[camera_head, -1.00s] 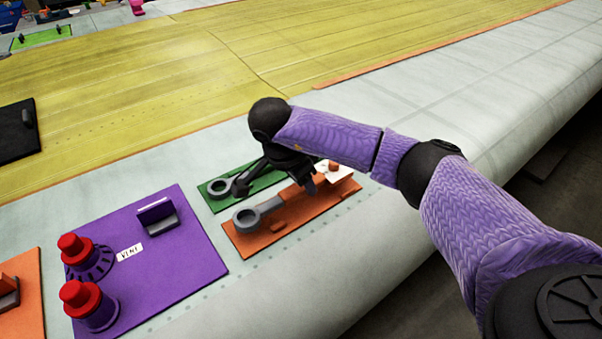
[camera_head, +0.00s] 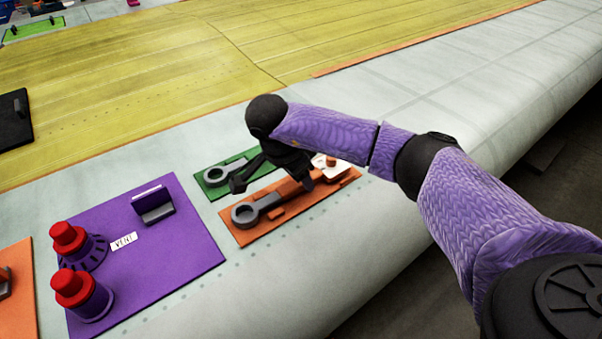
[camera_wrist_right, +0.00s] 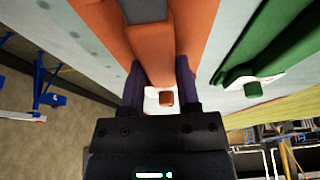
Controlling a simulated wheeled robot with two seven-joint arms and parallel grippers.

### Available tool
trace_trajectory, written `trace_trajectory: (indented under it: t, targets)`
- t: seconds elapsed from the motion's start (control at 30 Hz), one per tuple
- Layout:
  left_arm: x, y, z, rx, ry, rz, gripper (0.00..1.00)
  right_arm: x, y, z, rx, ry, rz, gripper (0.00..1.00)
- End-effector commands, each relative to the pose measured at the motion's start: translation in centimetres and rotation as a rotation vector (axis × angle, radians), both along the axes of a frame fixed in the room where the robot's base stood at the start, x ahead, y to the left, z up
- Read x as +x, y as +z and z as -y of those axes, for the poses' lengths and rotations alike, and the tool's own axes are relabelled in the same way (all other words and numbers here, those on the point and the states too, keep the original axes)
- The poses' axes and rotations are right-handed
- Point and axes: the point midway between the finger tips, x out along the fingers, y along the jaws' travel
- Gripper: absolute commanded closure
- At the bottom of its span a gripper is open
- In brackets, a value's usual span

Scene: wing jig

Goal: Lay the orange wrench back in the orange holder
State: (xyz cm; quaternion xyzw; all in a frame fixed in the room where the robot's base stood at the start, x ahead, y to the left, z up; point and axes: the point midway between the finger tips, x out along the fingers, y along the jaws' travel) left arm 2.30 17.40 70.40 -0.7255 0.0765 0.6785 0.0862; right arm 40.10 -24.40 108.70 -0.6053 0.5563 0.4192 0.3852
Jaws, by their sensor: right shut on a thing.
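The orange wrench has a grey ring head (camera_head: 244,214) and an orange handle. It lies lengthwise along the orange holder (camera_head: 240,236), on it or just above it; I cannot tell if it is fully seated. My right gripper (camera_head: 273,181) is over the handle. In the right wrist view, my right gripper (camera_wrist_right: 160,83) is shut on the orange handle (camera_wrist_right: 154,55), with a finger on each side. The holder's far end has a white label and an orange block, visible beyond the fingers. My left gripper is not in view.
A purple panel (camera_head: 180,255) with red-capped knobs (camera_head: 70,237) and a vent label is at left. The pale wing surface in front of the holder is clear, ending at a rounded edge.

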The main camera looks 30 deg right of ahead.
Motion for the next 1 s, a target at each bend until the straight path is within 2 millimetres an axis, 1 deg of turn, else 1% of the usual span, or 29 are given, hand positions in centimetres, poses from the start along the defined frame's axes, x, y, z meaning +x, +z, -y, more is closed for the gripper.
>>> trace_trajectory:
  t: [0.07, 0.23, 0.27, 0.3, 0.37, 0.4, 0.43, 0.63, 0.73, 0.77, 0.9, 1.0]
  targets:
    - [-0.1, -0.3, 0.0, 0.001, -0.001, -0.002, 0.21, 0.0, -0.3, 0.0, 0.0, -0.001, 0.001, 1.0]
    - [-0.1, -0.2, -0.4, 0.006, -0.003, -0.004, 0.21, 0.0, -0.2, 0.0, 0.0, -0.001, 0.001, 1.0]
    - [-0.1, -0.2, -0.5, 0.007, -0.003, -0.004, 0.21, 0.0, -0.2, 0.0, 0.0, -0.001, 0.001, 0.53]
    - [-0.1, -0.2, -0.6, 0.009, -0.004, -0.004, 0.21, 0.0, -0.2, 0.0, 0.0, -0.001, 0.001, 0.44]
    - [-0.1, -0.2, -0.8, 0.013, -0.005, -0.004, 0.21, 0.0, -0.2, 0.0, 0.0, -0.001, 0.0, 0.32]
    - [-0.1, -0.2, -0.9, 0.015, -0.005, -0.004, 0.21, 0.0, -0.2, 0.0, 0.0, -0.001, 0.0, 0.23]
    - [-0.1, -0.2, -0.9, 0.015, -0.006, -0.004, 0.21, 0.0, -0.2, 0.0, 0.0, -0.001, 0.0, 0.18]
    - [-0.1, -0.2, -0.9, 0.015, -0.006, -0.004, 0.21, 0.0, -0.3, 0.0, 0.0, 0.0, -0.001, 0.18]
    - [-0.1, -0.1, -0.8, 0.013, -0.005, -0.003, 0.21, 0.0, 0.5, -0.3, 0.001, 0.0, 0.001, 0.18]
    - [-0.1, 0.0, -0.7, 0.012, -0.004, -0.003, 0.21, 0.0, 1.1, -0.5, 0.002, 0.002, 0.001, 0.18]
    - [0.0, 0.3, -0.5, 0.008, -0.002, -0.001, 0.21, 0.0, 4.6, -1.7, 0.0, 0.002, 0.005, 0.18]
    - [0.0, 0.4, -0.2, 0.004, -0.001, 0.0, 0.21, -0.1, 6.8, -2.6, 0.001, 0.002, 0.003, 0.18]
